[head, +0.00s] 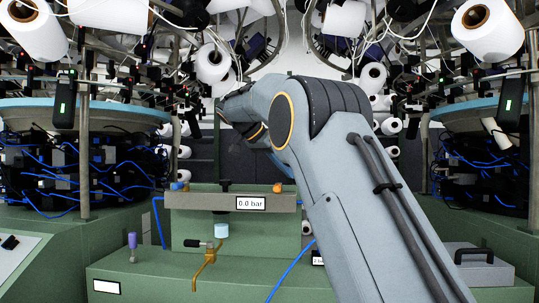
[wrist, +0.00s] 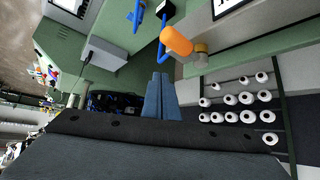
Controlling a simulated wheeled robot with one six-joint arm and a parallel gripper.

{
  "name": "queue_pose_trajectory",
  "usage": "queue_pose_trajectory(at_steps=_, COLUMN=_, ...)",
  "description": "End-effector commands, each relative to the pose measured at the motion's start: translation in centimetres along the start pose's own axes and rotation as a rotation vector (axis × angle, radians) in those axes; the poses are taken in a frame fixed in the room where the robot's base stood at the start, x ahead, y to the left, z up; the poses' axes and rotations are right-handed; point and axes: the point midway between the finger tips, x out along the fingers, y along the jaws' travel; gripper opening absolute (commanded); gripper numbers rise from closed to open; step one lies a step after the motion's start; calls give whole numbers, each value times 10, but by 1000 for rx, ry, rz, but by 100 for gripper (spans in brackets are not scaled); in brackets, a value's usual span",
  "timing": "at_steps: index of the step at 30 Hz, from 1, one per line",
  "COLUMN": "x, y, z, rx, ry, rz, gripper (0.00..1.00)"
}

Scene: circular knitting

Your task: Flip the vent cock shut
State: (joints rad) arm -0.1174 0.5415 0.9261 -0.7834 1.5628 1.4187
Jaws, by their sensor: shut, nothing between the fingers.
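In the wrist view, an orange handle (wrist: 177,41) sits on a brass fitting (wrist: 200,48), just beyond my gripper (wrist: 160,76). I take it for the vent cock. My gripper's two blue-grey fingers are together and empty, pointing toward the handle; I cannot tell whether they touch it. The unit's display (head: 251,204) reads 0.0 bar. My arm hides the gripper in the head view.
A brass valve (head: 207,266) with a pale blue cap (head: 221,230) and a purple-topped lever (head: 132,241) stand on the green base. Blue hoses (wrist: 135,15) run near the orange handle. Knitting machines flank both sides; white yarn cones (wrist: 232,100) stand on a rack.

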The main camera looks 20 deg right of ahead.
Motion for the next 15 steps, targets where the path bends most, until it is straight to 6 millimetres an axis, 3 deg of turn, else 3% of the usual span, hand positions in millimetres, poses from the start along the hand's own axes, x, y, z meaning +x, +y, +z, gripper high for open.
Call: queue_pose_trajectory(at_steps=15, x=-61, y=-28, z=-5, rx=-2, ry=1, rz=-2, gripper=0)
